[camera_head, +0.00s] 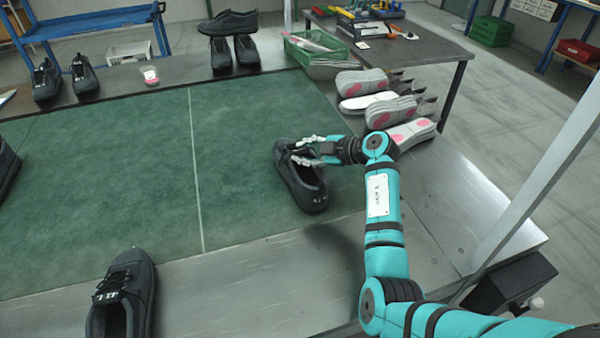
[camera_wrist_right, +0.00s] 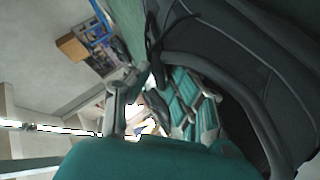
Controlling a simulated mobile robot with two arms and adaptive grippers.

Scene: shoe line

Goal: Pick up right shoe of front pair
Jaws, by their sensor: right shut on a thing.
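A black shoe (camera_head: 298,178) is on the right part of the green mat, its opening toward the front right. It fills the upper right of the right wrist view (camera_wrist_right: 235,40). My right gripper (camera_head: 306,150) reaches in from the right and is shut on this shoe at its upper side, near the laces and opening. The fingers partly cover the shoe's upper. I cannot tell whether its sole is touching the mat. Another black shoe (camera_head: 139,279) stands at the front left on the metal edge, cut off by the frame. My left gripper is not in view.
The green mat (camera_head: 110,170) is mostly clear. Several black shoes (camera_head: 222,53) stand along its back edge, with one partly visible at the left. Stacked pale soles (camera_head: 392,108) lie right of the mat. A green basket (camera_head: 316,45) stands behind them.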

